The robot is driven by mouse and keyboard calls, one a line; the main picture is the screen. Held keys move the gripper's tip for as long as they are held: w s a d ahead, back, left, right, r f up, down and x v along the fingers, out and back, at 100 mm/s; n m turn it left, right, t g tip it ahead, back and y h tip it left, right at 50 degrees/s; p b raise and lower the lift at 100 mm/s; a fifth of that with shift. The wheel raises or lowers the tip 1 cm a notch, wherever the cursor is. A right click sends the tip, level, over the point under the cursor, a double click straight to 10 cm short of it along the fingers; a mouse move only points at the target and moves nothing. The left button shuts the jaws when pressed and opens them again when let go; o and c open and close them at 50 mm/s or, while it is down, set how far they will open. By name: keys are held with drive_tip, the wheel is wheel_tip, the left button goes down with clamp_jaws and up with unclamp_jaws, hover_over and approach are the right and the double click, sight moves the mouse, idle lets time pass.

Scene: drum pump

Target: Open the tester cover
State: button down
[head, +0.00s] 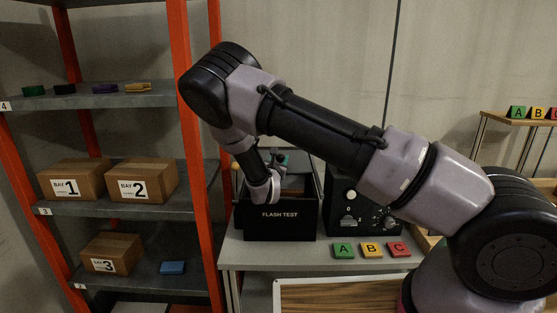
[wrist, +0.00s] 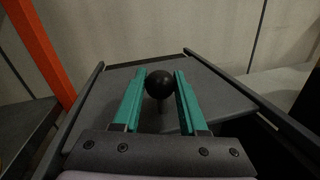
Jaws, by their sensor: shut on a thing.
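The tester is a black box labelled FLASH TEST (head: 280,222) on the grey bench, beside the shelf rack. Its cover (wrist: 215,98) shows in the wrist view as a flat grey panel between two dark side rails. A round black knob (wrist: 159,84) stands on a short stem on the cover. My gripper (wrist: 161,75) has its two teal fingers shut on the knob, one on each side. In the head view my gripper (head: 277,160) is over the box, and my wrist hides much of the cover. How far the cover is tilted is hard to tell.
A black control unit (head: 357,207) stands right of the tester. Green A, yellow B and red C blocks (head: 371,250) lie at the bench front. A shelf rack with orange posts (head: 182,100) rises close on the left, holding boxes.

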drive_tip(key=shift+c, duration=2.3)
unclamp_jaws()
drive_tip(key=v, duration=1)
drive_tip(key=shift+s+a, duration=0.15)
drive_tip(key=shift+s, duration=0.2)
